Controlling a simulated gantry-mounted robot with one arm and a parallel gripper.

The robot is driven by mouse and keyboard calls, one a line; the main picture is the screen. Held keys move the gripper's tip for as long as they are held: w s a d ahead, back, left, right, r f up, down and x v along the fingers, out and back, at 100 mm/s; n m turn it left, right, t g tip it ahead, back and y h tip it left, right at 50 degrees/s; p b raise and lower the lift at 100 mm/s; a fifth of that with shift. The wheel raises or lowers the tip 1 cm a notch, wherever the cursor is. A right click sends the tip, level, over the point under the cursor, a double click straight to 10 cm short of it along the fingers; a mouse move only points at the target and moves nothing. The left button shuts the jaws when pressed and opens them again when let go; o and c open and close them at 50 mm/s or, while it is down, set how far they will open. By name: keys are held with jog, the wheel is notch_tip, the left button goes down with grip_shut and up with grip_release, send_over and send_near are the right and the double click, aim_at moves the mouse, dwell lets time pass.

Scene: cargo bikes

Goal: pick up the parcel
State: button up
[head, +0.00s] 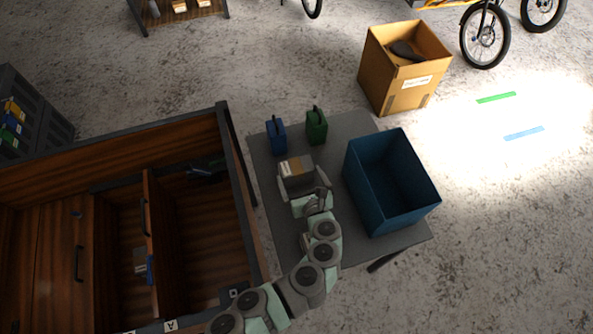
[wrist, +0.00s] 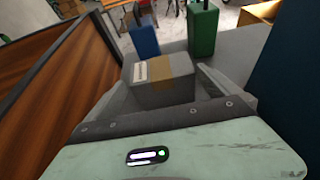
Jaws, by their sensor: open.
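The parcel (head: 294,167) is a small grey box with a tan tape band and a white label. It sits on a grey table (head: 350,125), left of a blue bin. In the wrist view the parcel (wrist: 160,80) lies ahead, between the two fingers. My gripper (head: 304,184) is open, with a finger on either side of the parcel's near part. The wrist view also shows my gripper (wrist: 160,95). I cannot tell whether the fingers touch the parcel. Its lower near side is partly hidden by my gripper.
A blue canister (head: 276,137) and a green canister (head: 316,128) stand just behind the parcel. The deep blue bin (head: 405,205) is close on the right. A wooden cabinet (head: 238,170) with open compartments borders the left. A cardboard box (head: 385,85) stands on the floor beyond.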

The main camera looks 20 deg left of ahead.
aim_at(298, 170)
jog(key=shift+p+x, duration=0.4)
jog(key=shift+x, duration=2.25)
jog(key=shift+w+d, duration=0.1)
jog(key=c, duration=1.4)
jog(key=shift+r, duration=0.2)
